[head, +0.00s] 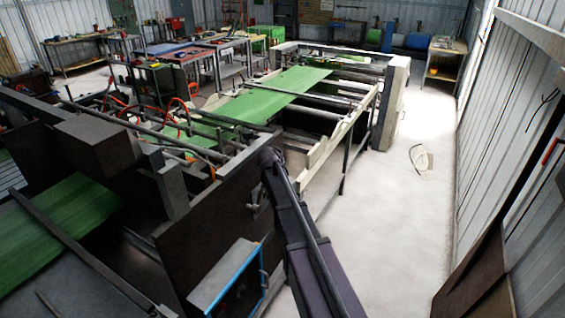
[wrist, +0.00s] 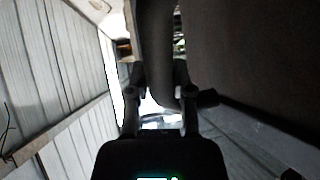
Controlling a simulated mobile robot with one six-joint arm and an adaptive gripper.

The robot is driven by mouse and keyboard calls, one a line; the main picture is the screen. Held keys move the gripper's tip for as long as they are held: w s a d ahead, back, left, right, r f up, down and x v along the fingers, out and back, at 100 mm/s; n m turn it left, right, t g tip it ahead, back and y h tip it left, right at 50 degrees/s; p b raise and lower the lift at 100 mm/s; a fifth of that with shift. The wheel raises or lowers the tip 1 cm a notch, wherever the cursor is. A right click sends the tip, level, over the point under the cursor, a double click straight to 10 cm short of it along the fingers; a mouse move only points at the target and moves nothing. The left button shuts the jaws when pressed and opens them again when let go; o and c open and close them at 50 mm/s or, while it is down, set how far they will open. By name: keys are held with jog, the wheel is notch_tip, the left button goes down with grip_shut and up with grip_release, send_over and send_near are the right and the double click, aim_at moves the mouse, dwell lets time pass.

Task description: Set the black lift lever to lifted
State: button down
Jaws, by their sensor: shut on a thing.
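In the wrist view, my gripper (wrist: 160,78) has its two fingers on either side of a dark, rounded, curved bar, which I take to be the black lift lever (wrist: 156,35). The fingers are closed against it. The bar runs down from the top of the picture and bends slightly right between the fingers. Its far end and pivot are hidden, so its setting cannot be read. In the head view, my dark arm reaches up along the right side of the machine's black side panel (head: 205,225); the gripper and the held lever cannot be made out there.
A blue-fronted box (head: 235,285) sits low on the panel, close left of my arm. A green web (head: 275,92) runs through the machine. The pale floor (head: 405,225) to the right is mostly clear, up to the corrugated wall (head: 485,120). Benches stand at the back.

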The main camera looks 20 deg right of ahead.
jog(key=c, duration=0.7)
grip_release()
jog(key=shift+r, duration=0.1)
jog(key=shift+o, duration=1.1)
jog(key=shift+s+a, duration=0.1)
jog(key=shift+s, duration=0.05)
